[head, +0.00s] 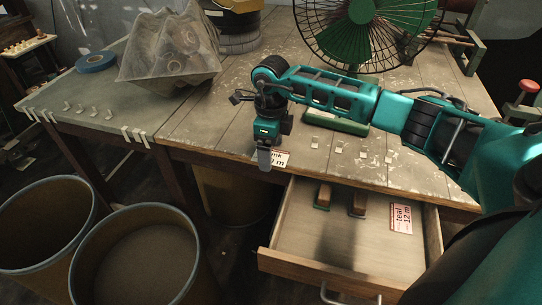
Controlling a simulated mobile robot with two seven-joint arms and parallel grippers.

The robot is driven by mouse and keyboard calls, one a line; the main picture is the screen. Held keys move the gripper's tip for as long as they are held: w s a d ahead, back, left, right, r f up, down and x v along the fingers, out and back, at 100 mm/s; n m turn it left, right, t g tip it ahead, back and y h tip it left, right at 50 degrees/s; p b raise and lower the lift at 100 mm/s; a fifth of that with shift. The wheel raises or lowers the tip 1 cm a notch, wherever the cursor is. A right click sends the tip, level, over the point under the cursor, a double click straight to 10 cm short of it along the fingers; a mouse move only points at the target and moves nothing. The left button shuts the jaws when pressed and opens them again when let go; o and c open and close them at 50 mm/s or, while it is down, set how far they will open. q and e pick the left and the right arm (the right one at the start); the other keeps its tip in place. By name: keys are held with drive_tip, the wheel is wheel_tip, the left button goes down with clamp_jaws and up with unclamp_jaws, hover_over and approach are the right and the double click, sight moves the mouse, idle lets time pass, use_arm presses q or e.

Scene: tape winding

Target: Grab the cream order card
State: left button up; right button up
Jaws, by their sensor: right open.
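A pale card (281,158) with dark printed lettering lies at the front edge of the table. Its left part is hidden behind my right gripper (264,160), so I read only the end of its text and cannot tell whether it says cream. The right gripper is open and points down at the card's left side; I cannot tell whether it touches the card. Another card (401,218), whitish with red marking and reading "teal 12 m", lies in the open drawer. My left gripper is not in view.
The open drawer (305,254) juts out below the table and holds two small brushes or blocks (323,195). A green fan (367,30) stands behind my right arm. A green bar (337,123) and small pale tabs lie on the table (195,125). Two bins (137,211) stand at left.

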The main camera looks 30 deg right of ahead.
drive_tip(key=c, duration=1.1)
drive_tip(key=shift+r, duration=0.1)
